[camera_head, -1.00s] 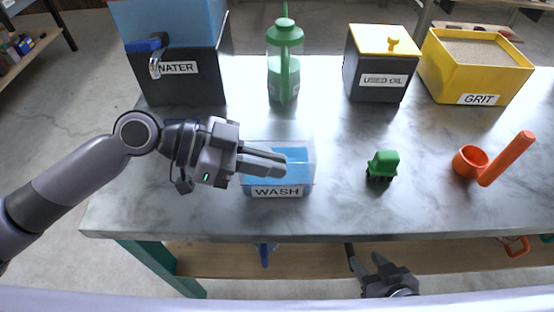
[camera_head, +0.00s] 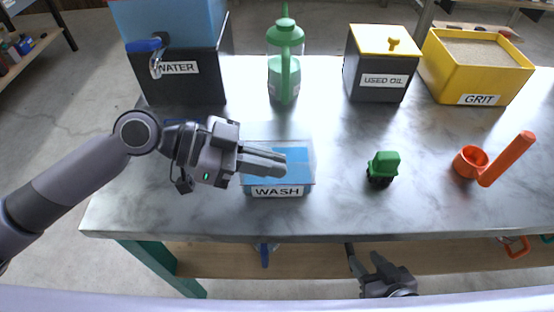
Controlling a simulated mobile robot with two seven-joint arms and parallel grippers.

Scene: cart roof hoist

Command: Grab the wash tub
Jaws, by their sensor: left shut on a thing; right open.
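The wash tub (camera_head: 302,176) is a clear, low box with blue liquid and a WASH label on its front. It stands near the front edge of the table, left of centre. My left gripper (camera_head: 284,161) reaches over it from the left and is shut on the tub's left part; the fingers hide part of the rim and the exact contact. My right gripper (camera_head: 366,261) is open and empty, low in front of the table's edge.
Behind stand a WATER tank (camera_head: 190,88) with a blue tap, a green pump bottle (camera_head: 285,68), a USED OIL box (camera_head: 378,80) and a yellow GRIT bin (camera_head: 476,72). A small green toy truck (camera_head: 383,166) and an orange scoop (camera_head: 505,160) lie to the right.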

